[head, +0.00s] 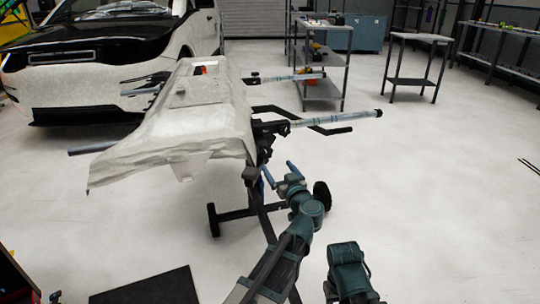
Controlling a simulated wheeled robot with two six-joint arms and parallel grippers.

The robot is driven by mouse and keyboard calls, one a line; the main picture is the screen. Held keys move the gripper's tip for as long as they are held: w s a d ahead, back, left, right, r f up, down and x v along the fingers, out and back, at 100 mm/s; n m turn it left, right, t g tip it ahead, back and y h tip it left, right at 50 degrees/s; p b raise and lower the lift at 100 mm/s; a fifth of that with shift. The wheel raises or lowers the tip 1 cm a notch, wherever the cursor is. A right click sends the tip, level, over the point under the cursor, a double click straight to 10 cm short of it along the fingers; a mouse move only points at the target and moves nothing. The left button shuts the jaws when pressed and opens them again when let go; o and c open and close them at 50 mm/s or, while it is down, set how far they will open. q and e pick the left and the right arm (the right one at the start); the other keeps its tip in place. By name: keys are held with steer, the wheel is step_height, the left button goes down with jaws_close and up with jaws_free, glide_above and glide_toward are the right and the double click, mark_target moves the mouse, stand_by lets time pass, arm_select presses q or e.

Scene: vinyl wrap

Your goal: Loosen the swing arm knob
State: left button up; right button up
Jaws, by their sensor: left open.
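A wheeled stand (234,213) holds a large pale panel (200,115), tilted and draped at its near left end. A black swing arm (300,120) reaches out to the right from the stand, beside a silvery tube (340,118). Dark joint hardware sits under the panel's right edge; I cannot clearly pick out the knob there. My left gripper (280,171) is open, its two blue fingers pointing up toward that hardware, just below and right of it. No thing shows between the fingers. My right arm shows at the bottom centre, but its gripper is not visible.
A white car (110,55) stands behind the panel at the left. A shelf cart (322,88) and a small table (410,80) stand at the back. A black mat (145,287) lies at the lower left.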

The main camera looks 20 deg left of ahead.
mark_target(267, 152)
arm_select(q)
steer(key=x, duration=0.9)
steer(key=shift+w+a, duration=0.15)
steer(key=shift+w, duration=0.05)
steer(key=c, duration=1.4)
steer(key=n, duration=0.3)
steer(key=shift+n+h+p, duration=0.3)
steer(key=shift+n+p, duration=0.05)
steer(key=shift+n, duration=1.45)
